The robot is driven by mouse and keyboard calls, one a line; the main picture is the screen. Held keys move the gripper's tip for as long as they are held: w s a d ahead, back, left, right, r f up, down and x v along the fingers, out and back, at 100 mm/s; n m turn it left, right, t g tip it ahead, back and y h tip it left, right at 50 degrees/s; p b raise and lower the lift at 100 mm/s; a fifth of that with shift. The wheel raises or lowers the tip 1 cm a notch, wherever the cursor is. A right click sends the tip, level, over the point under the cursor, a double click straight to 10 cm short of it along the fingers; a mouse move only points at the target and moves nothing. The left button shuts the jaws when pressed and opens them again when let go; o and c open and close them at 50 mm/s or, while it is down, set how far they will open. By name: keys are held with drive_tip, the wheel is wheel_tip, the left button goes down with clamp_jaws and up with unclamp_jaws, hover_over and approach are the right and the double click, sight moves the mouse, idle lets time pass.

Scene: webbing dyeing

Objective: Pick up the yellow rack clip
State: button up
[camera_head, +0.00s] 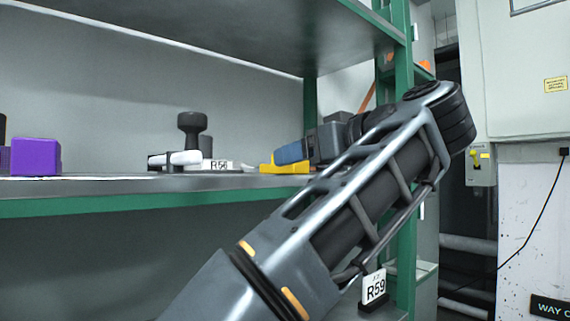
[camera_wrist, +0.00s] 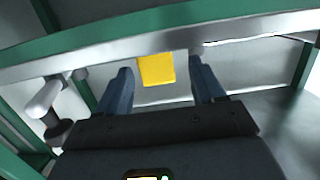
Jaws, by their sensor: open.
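The yellow rack clip (camera_head: 285,168) lies on the grey shelf, with a low left end and a taller right part. My gripper (camera_head: 291,153) is at the clip's right part in the head view, with a blue finger across it and hiding some of it. In the wrist view the yellow clip (camera_wrist: 156,69) shows as a yellow block between the two spread blue fingers of my gripper (camera_wrist: 162,68). There is a gap on both sides of it. The gripper is open and holds nothing. I cannot tell how deep the clip sits between the fingers.
The shelf (camera_head: 110,187) has a green front edge. A white roll (camera_head: 178,159) and an R56 label (camera_head: 218,165) stand left of the clip, with a dark knobbed object (camera_head: 192,128) behind. A purple block (camera_head: 35,157) is further left. A green post (camera_head: 404,75) stands right.

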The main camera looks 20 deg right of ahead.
drive_tip(key=shift+x, duration=1.75)
drive_tip(key=shift+d, duration=0.1)
drive_tip(key=shift+r, duration=0.1)
drive_tip(key=c, duration=1.1)
drive_tip(key=shift+o, duration=0.2)
drive_tip(key=shift+r, duration=0.1)
